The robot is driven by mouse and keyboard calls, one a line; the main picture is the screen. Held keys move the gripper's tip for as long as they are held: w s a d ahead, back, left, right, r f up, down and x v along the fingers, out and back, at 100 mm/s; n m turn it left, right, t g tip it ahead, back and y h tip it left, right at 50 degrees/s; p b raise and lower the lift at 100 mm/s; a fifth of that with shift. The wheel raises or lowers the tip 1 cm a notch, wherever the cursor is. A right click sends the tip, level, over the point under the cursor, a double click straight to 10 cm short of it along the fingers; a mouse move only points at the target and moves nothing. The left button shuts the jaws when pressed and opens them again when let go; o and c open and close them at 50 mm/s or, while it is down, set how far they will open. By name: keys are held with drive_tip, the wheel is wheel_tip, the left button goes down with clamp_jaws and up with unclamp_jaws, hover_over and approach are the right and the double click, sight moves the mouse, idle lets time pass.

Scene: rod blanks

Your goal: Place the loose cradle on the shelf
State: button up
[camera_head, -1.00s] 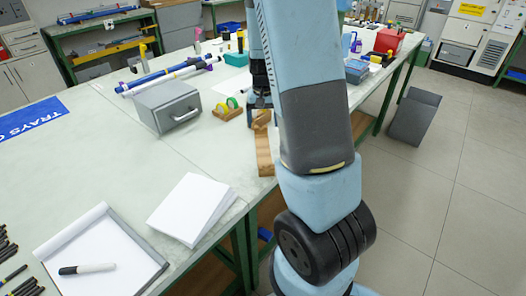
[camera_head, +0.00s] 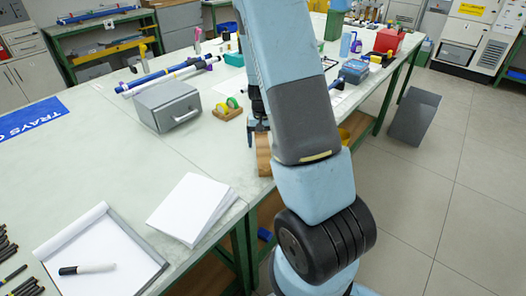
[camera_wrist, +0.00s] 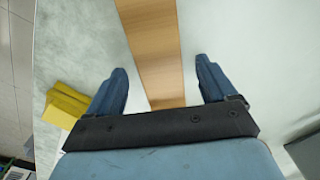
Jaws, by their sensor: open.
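A light-brown wooden piece (camera_head: 263,152), which may be the loose cradle, lies at the bench's right edge, partly behind my arm. In the wrist view a long flat wooden strip (camera_wrist: 153,45) runs between my fingers. My gripper (camera_wrist: 160,66) is open, with one finger on each side of the strip; I cannot tell whether either touches it. In the head view my gripper (camera_head: 257,128) is low over the bench at the wooden piece, largely hidden by my arm. I cannot make out which surface is the shelf.
A grey box with a handle (camera_head: 168,105) and a wooden holder with tape rolls (camera_head: 228,112) stand left of my gripper. A paper stack (camera_head: 192,208) and a tray with a marker (camera_head: 150,265) lie nearer. Yellow blocks (camera_wrist: 66,104) show in the wrist view.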

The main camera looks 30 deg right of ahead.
sight(263, 146)
drive_tip(key=c, duration=1.3)
drive_tip(key=shift+r, duration=0.35)
drive_tip(key=r, duration=0.3)
drive_tip(key=shift+s+a+r, duration=0.1)
drive_tip(key=shift+s+r, duration=0.05)
drive_tip(key=shift+s, duration=0.1)
drive_tip(key=s+r, duration=0.3)
drive_tip(key=s, duration=0.1)
drive_tip(key=s+a+r, duration=0.1)
drive_tip(key=s+r, duration=0.2)
drive_tip(key=s, duration=0.1)
drive_tip(key=s+a+r, duration=0.1)
drive_tip(key=s+r, duration=0.2)
drive_tip(key=s, duration=0.2)
drive_tip(key=shift+s+a, duration=0.1)
drive_tip(key=shift+a, duration=0.15)
